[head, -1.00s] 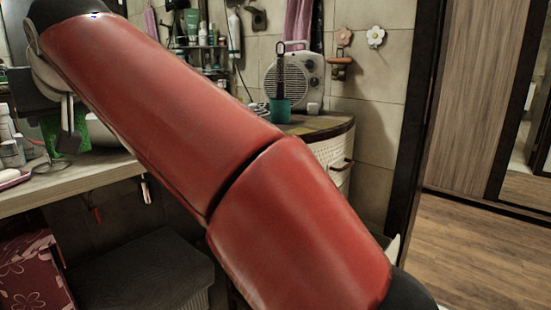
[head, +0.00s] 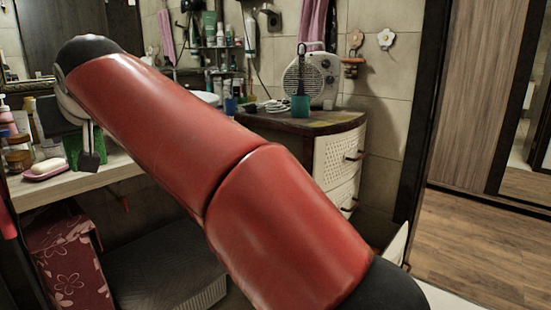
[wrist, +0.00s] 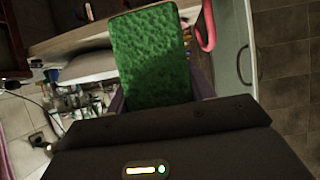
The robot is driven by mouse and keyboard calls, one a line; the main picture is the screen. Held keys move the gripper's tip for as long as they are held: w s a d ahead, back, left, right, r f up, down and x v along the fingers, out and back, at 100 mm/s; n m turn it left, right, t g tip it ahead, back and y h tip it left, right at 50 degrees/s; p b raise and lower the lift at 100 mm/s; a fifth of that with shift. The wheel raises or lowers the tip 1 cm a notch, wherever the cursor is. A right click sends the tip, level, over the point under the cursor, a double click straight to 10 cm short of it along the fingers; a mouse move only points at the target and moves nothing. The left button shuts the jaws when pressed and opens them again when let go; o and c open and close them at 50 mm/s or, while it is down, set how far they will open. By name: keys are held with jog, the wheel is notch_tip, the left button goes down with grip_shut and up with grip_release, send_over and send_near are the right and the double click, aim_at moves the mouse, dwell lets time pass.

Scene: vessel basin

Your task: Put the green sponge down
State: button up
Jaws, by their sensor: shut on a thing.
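The green sponge (wrist: 152,55) is a textured rectangular block in the wrist view, held between the fingers of my gripper (wrist: 160,98). In the head view my gripper (head: 90,158) is at the left, with part of the sponge (head: 72,150) showing beside a dark finger. There the sponge appears over or at the counter (head: 100,176). I cannot tell whether it touches the counter.
A pink soap dish (head: 46,171) and several bottles and jars stand left of my gripper. A cabinet (head: 345,125) with a fan heater (head: 322,75) and teal cup (head: 300,106) stands behind my arm. A patterned red box (head: 65,262) is below the counter.

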jog(key=w+d+f+m+t+h, duration=0.1)
jog(key=w+d+f, duration=0.55)
jog(key=f, duration=0.45)
jog(key=w+d+f+m+h, duration=0.15)
jog(key=w+d+f, duration=0.35)
jog(key=w+f, duration=0.5)
jog(key=w+d+f+m+t+h, duration=0.15)
jog(key=w+d+f, duration=0.4)
jog(key=f, duration=0.75)
jog(key=d+f+m+h, duration=0.2)
jog(key=d+f+m, duration=0.1)
jog(key=d+f, duration=1.15)
jog(key=s+d+f+m+h, duration=0.1)
jog(key=s+d+f, duration=0.1)
jog(key=d, duration=0.3)
jog(key=s+d+f+t+h, duration=0.1)
jog(key=s+d+f, duration=0.2)
jog(key=d, duration=0.3)
jog(key=s+d+f+m+h, duration=0.1)
jog(key=s+d+f, duration=0.2)
jog(key=d, duration=0.3)
jog(key=shift+s+d+m, duration=0.2)
jog(key=shift+s+m, duration=0.1)
jog(key=shift+s, duration=0.5)
